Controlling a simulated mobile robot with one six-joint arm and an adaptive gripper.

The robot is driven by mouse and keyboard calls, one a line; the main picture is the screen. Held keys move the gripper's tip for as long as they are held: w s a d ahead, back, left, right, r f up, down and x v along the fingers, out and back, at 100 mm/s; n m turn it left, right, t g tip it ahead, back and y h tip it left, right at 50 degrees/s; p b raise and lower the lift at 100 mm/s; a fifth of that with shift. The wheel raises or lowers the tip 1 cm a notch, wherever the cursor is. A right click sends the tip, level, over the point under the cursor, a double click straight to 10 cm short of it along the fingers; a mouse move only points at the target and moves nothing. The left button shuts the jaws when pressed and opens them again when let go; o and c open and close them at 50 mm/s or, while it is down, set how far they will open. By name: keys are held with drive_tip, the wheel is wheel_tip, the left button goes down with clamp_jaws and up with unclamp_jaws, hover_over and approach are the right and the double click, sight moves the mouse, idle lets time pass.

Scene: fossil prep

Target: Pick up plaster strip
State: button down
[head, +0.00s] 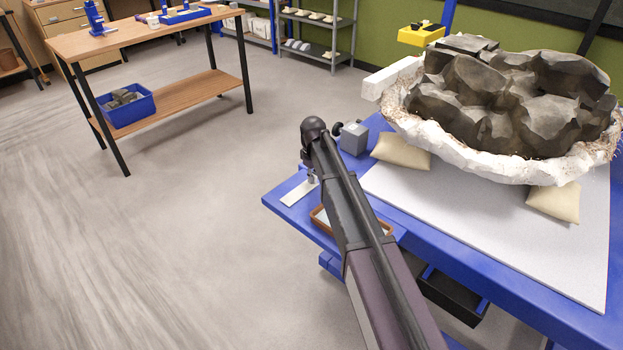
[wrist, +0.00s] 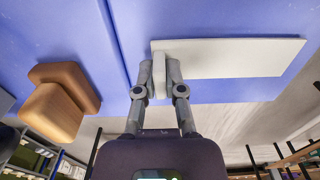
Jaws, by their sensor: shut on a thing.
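The plaster strip (head: 298,194) is a flat, pale, narrow piece at the near left corner of the blue table. It also shows in the wrist view (wrist: 235,58), reaching to the right from the fingertips. My gripper (head: 312,180) is above the strip's inner end in the head view. In the wrist view, my gripper (wrist: 166,75) is shut on that end, with a pale edge showing between the fingers. The strip lies flat, at or just above the blue top; I cannot tell whether it touches. Part of its held end is hidden by the fingers.
A grey block with dark knobs (head: 354,138) stands close behind my gripper. A brown-rimmed tray (head: 320,223) is partly behind my arm. A large fossil in a plaster jacket (head: 465,160) rests near tan sandbags (head: 401,152). Open floor lies to the left.

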drive_tip(key=shift+r+p, duration=4.7)
drive_tip(key=shift+r, duration=0.15)
drive_tip(key=c, duration=1.3)
unclamp_jaws()
clamp_jaws()
drive_tip(key=shift+a, duration=0.1)
